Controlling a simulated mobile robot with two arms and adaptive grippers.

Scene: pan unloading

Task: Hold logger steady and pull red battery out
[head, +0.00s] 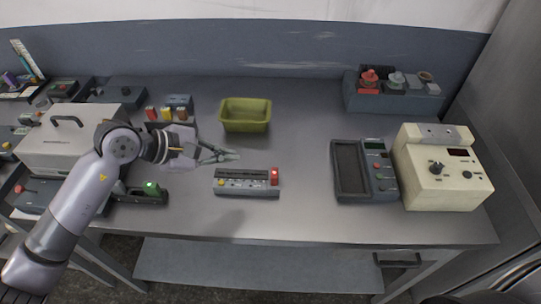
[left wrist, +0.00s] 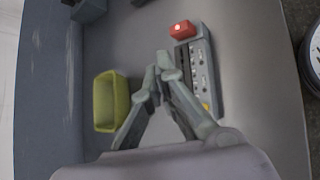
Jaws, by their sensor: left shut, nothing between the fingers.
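The logger (head: 246,187) is a grey box with a row of small controls, lying on the metal bench in front of the yellow-green bin. A red block, apparently the red battery (head: 275,176), sits at its right end. In the left wrist view the logger (left wrist: 210,80) lies beside the fingers, with the red battery (left wrist: 182,30) at its upper end. My left gripper (head: 235,155) is shut and empty, above and behind the logger, apart from the battery. It also shows in the left wrist view (left wrist: 163,60), with fingertips together. My right gripper is not seen.
A yellow-green bin (head: 246,126) stands behind the logger. A grey meter with a dark tray (head: 347,170) and a cream instrument box (head: 440,175) are at right. Bench between logger and meter is clear.

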